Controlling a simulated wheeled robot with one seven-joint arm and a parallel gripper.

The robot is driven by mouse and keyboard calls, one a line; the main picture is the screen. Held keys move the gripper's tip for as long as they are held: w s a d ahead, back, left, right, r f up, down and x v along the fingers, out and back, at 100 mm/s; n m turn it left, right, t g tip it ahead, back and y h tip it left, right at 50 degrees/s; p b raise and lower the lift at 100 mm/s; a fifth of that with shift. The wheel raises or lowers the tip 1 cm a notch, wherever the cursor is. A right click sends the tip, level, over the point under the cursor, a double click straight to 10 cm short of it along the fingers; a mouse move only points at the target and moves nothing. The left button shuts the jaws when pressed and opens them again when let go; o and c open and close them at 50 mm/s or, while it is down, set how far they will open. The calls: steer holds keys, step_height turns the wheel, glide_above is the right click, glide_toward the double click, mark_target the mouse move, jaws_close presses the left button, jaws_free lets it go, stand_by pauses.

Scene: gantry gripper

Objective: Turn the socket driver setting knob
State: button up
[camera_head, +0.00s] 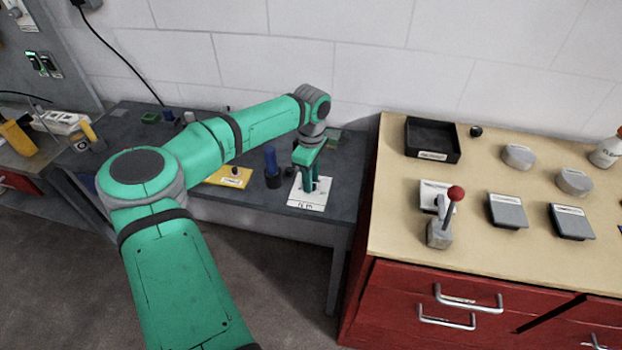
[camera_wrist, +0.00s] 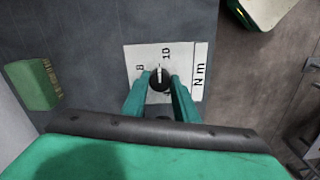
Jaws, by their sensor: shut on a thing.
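The setting knob (camera_wrist: 159,79) is a round black knob with a white pointer line. It sits on a white plate (camera_wrist: 193,60) marked with numbers, of which 8 and 10 are readable, and "N m" along one edge. In the wrist view the pointer line aims up, between the 8 and the 10. My gripper (camera_wrist: 160,80) is shut on the knob, one green finger on each side. In the head view my gripper (camera_head: 312,184) points down over the white plate (camera_head: 306,204) on the dark bench, and its fingers hide most of the knob.
Left of the plate stand a dark blue-topped cylinder (camera_head: 271,165) and a yellow plate (camera_head: 229,177) with a small knob. A green block (camera_wrist: 33,84) lies nearby. At right, a wooden-topped red cabinet (camera_head: 415,260) carries a black tray (camera_head: 432,155) and a red-balled lever (camera_head: 455,193).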

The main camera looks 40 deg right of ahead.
steer(key=shift+w, duration=0.1)
stand_by(0.3)
steer(key=o, duration=1.1)
steer(key=shift+c, duration=0.2)
steer(key=shift+r, duration=0.1)
step_height(320, 180, up, 11)
steer(key=shift+f, duration=0.2)
